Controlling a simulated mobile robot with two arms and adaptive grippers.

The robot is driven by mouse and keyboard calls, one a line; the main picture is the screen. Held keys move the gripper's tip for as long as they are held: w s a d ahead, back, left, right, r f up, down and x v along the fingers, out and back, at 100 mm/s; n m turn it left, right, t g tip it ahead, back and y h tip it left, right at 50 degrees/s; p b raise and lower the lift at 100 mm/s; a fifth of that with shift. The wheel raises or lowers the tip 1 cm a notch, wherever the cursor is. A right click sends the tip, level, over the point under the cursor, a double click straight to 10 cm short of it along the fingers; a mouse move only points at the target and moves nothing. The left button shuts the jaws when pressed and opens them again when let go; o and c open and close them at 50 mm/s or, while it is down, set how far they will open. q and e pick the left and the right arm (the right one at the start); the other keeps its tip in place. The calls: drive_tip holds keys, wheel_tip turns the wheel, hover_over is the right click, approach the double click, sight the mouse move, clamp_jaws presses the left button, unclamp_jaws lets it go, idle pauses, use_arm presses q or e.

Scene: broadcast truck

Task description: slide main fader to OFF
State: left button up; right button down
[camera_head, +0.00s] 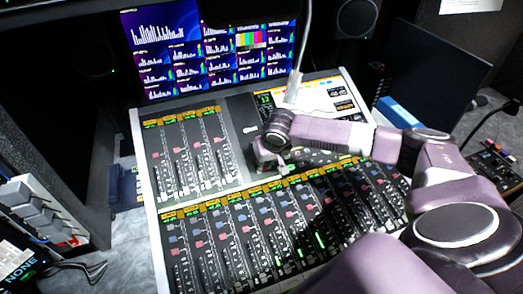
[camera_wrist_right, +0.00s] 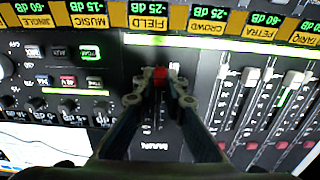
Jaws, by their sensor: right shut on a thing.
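The mixing console (camera_head: 240,110) fills the middle of the head view. My right gripper (camera_head: 284,169) reaches in from the right and is low over the console's middle. In the right wrist view, my right gripper (camera_wrist_right: 160,84) is shut on the red cap of the main fader (camera_wrist_right: 160,73). The lettering beside its slot appears upside down and seems to read MAIN. The fingers cover most of the cap and part of the slot. In the head view, the cap is too small and covered to make out. My left gripper is not in view.
White-capped channel faders (camera_wrist_right: 250,76) stand close to the right of the fingers in the wrist view. A gooseneck stem (camera_head: 303,45) rises behind my right arm. A monitor wall (camera_head: 160,60) stands behind the console, and a dark screen (camera_head: 437,75) stands at right.

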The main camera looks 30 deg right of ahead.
drive_tip(key=shift+s+a+f, duration=0.1)
drive_tip(key=shift+s+f, duration=0.2)
drive_tip(key=shift+s, duration=0.2)
drive_tip(key=c, duration=2)
unclamp_jaws()
drive_tip(key=shift+s, duration=0.1)
drive_tip(key=shift+o, duration=0.2)
drive_tip(key=shift+r, duration=0.1)
drive_tip(key=shift+r, duration=0.1)
drive_tip(key=shift+r, duration=0.35)
drive_tip(key=v, duration=1.1)
drive_tip(key=shift+s, duration=0.25)
drive_tip(key=shift+a, duration=0.1)
